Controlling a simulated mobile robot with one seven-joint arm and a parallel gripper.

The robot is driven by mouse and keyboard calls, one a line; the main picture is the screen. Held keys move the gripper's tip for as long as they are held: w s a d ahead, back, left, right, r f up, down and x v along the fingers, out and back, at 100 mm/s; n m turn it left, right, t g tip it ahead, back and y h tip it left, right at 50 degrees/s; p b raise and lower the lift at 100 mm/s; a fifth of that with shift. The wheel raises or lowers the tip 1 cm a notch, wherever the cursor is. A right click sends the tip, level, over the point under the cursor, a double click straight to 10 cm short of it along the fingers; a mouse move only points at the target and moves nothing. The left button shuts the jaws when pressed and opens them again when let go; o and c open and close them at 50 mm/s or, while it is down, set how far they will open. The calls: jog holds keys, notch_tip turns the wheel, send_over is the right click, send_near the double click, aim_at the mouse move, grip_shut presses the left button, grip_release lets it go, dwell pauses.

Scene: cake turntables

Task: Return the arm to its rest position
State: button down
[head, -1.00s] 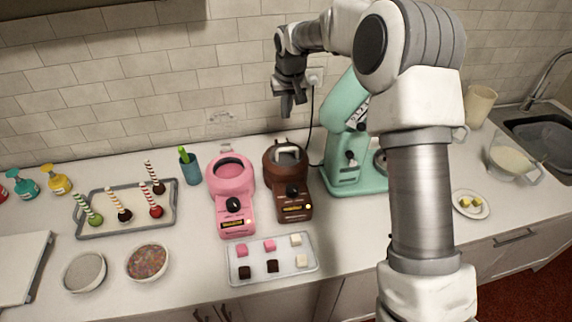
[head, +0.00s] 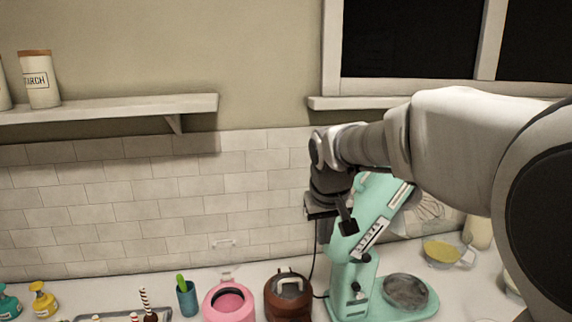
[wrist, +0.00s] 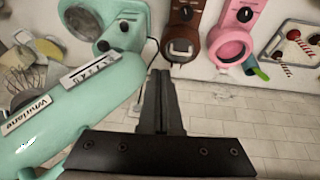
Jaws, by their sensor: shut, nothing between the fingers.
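My gripper (head: 347,226) is shut and empty. In the head view it hangs in the air in front of the tiled wall, close to the mint-green stand mixer (head: 366,238). In the wrist view the fingers (wrist: 160,80) lie side by side, with the mixer (wrist: 85,115) filling the left side. My arm reaches in from the right of the head view. I cannot tell whether gripper and mixer touch.
A brown melting pot (head: 288,300) and a pink one (head: 229,303) stand on the counter left of the mixer. A blue cup (head: 187,299) stands beyond them. A shelf (head: 110,108) juts from the wall at upper left. The wall space between is clear.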

jog(key=s+d+m, duration=0.1)
jog(key=s+d, duration=0.2)
jog(key=s, duration=0.9)
jog(key=s+d+f+t, duration=0.1)
jog(key=s+d, duration=0.2)
jog(key=s, duration=0.9)
jog(key=shift+s+f+m+b, duration=0.3)
jog(key=shift+s+m+b, duration=0.1)
jog(key=shift+d, duration=0.1)
